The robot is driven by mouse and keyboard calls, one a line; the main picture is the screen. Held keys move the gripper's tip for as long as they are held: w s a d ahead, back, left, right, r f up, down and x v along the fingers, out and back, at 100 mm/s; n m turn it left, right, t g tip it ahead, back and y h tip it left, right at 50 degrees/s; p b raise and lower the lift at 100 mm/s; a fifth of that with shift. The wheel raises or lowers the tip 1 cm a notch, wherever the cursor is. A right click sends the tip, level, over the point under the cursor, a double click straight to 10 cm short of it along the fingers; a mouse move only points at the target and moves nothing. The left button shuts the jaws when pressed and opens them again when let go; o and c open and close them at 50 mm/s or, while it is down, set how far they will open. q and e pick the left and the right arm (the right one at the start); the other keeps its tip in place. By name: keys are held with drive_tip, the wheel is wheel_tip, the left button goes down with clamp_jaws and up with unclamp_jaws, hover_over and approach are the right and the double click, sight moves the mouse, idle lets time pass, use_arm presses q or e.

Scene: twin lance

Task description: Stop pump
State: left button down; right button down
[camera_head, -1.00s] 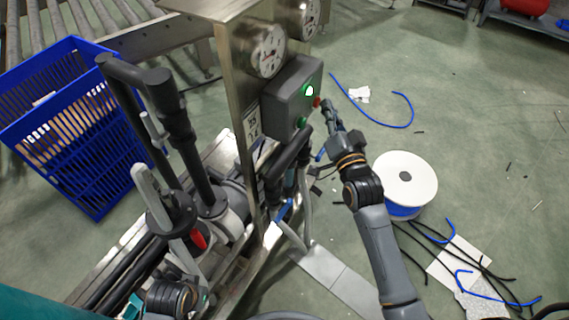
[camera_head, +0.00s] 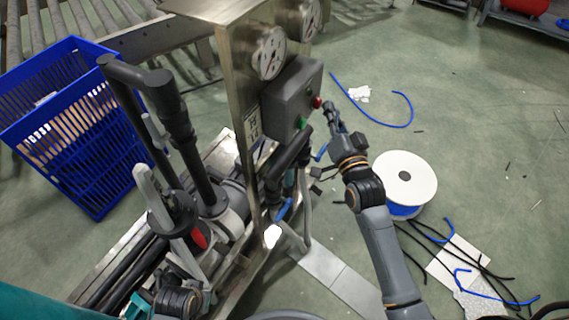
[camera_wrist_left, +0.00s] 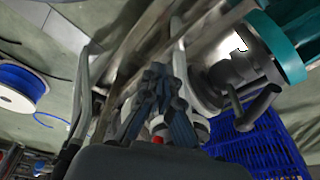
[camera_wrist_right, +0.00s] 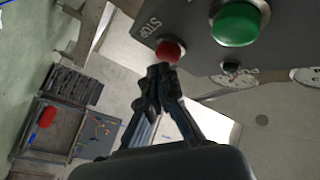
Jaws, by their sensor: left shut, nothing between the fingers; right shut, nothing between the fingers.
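The dark grey control box (camera_head: 287,103) is mounted on the metal post of the pump stand. It carries a red button (camera_head: 317,102) and a green button (camera_head: 302,123). In the right wrist view the red button (camera_wrist_right: 170,51) has the word STOP beside it, and a large green button (camera_wrist_right: 236,24) sits to its right. My right gripper (camera_head: 330,106) is shut and empty close to the red button. Its fingertips (camera_wrist_right: 160,72) show just below that button; I cannot tell whether they touch. My left gripper (camera_wrist_left: 160,75) is shut and empty among the pump pipes.
Two gauges (camera_head: 268,52) sit above the box. Dark pipes (camera_head: 190,150) and a blue crate (camera_head: 85,175) stand at left. A white cable reel (camera_head: 404,177) and loose cables lie right of my right arm. The floor at upper right is mostly clear.

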use_arm(q)
drive_tip(key=shift+w, duration=0.15)
